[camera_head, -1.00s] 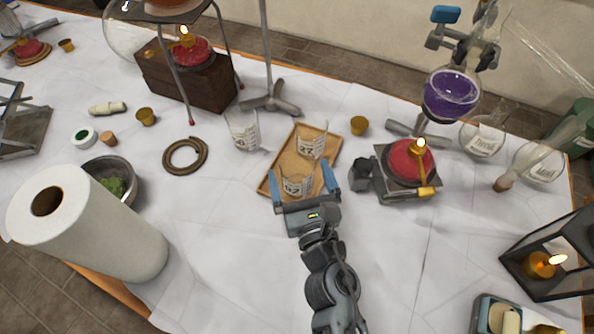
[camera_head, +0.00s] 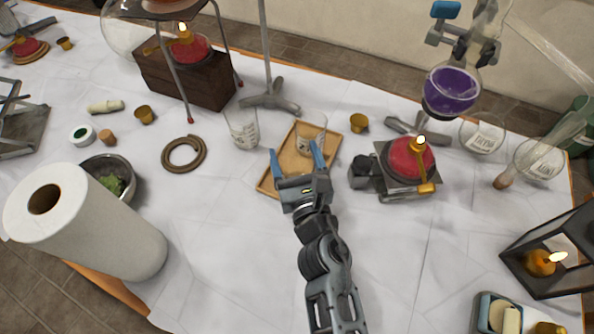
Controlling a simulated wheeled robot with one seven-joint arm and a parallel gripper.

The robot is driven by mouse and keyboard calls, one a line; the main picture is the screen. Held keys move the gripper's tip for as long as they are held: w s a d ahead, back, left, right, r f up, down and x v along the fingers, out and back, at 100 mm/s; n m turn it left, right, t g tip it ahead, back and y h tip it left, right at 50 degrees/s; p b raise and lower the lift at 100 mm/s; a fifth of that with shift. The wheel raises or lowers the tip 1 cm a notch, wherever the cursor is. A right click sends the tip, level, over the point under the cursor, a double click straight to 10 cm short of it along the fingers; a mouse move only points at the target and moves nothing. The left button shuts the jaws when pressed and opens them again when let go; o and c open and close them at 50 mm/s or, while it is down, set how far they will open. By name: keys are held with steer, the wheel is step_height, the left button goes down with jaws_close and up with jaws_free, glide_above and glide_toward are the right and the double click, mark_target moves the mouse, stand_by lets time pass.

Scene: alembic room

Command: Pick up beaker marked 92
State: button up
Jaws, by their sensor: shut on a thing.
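My gripper (camera_head: 295,158) is over the front of the wooden tray (camera_head: 268,183). Its blue fingers are closed in on a clear glass beaker (camera_head: 294,166), which is hard to make out between them; its marking is not readable now. A second clear beaker (camera_head: 312,128) stands upright at the back of the tray, just beyond the right fingertip. A third beaker (camera_head: 242,130) stands on the cloth left of the tray. I cannot read the markings surely, so I cannot tell which one is 92.
A brown ring (camera_head: 184,154), a bowl (camera_head: 110,178) and a paper roll (camera_head: 90,225) are to the left.

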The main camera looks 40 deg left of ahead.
steer(key=shift+c, duration=1.4)
